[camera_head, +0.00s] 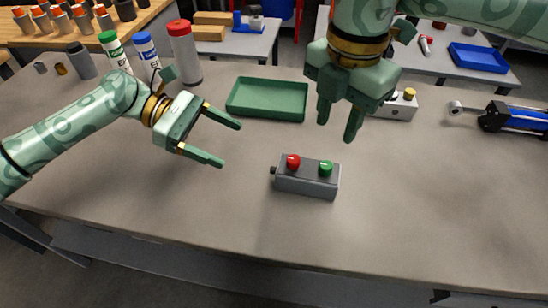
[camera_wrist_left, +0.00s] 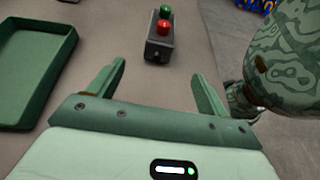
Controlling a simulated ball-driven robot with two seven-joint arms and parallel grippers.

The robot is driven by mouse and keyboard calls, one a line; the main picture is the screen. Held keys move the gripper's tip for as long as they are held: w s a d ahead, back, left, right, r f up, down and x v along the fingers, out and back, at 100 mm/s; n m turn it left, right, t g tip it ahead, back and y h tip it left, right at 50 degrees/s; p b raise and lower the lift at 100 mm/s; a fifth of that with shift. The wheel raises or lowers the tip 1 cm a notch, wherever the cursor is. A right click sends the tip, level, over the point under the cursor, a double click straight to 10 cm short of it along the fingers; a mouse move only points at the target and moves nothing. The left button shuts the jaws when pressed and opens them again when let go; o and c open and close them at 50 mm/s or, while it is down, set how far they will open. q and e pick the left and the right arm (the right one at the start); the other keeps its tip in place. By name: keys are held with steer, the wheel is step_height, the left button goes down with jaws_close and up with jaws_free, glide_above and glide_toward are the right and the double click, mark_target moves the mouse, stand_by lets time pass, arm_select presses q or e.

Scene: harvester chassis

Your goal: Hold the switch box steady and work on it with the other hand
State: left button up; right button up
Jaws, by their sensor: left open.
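The switch box (camera_head: 307,182) is a small grey box with a red button and a green button on top, standing on the table near the middle. It also shows in the left wrist view (camera_wrist_left: 159,46), ahead of the fingers. My left gripper (camera_head: 231,143) is open and empty, to the left of the box and apart from it. Its two fingers also show in the left wrist view (camera_wrist_left: 153,90). My right gripper (camera_head: 337,123) hangs fingers down above and behind the box, its fingers spread apart with nothing visible between them.
A green tray (camera_head: 233,107) lies behind the box. A grey block with a yellow knob (camera_head: 397,106) stands behind my right gripper. A blue cylinder (camera_head: 520,117) lies at the right. Bottles and a red-capped canister (camera_head: 186,55) stand back left. The table front is clear.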

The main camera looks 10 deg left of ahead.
mark_target(293, 172)
arm_select(q)
steer(key=x, duration=1.5)
steer(key=shift+w+d+f, duration=0.1)
steer(key=shift+d+f, duration=0.1)
steer(key=shift+d, duration=0.1)
steer(key=c, duration=1.5)
steer(key=shift+o, duration=0.2)
